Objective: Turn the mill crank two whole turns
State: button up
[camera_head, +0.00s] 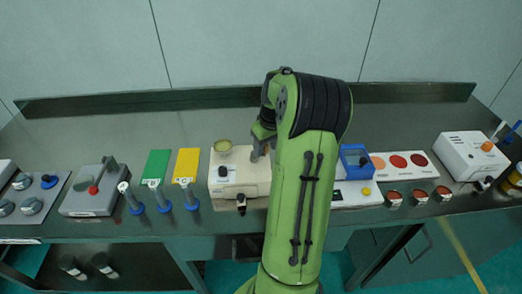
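A cream box-shaped machine (235,186), which looks like the mill, stands on the steel bench in the middle. An olive round cup (223,146) sits on its top at the back left, a dark knob (222,171) is on its left side, and a dark outlet piece (241,202) is at its front. My gripper (261,152) points down over the right part of this machine. The crank cannot be made out; my gripper and arm cover that area. The fingers are small and partly hidden, so I cannot tell whether they are open, shut or touching anything.
Green (155,165) and yellow (187,164) cards and several blue-based cylinders (158,195) stand left of the machine. A grey device (90,203) with a red knob is further left. A blue-framed device (355,160) is close right of my arm. A white machine (470,158) stands far right.

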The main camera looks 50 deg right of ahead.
jog(key=c, duration=0.9)
jog(key=shift+o, duration=0.2)
jog(key=shift+a, duration=0.1)
jog(key=shift+s+a+b, duration=0.35)
jog(key=shift+a+b, duration=0.1)
jog(key=shift+a, duration=0.35)
jog(key=shift+w+a+r+b, duration=0.1)
jog(key=shift+a+b, duration=0.05)
jog(key=shift+a, duration=0.35)
jog(key=shift+w+a+b, duration=0.1)
jog(key=shift+a+b, duration=0.05)
jog(key=shift+a, duration=0.3)
jog(key=shift+w, duration=0.1)
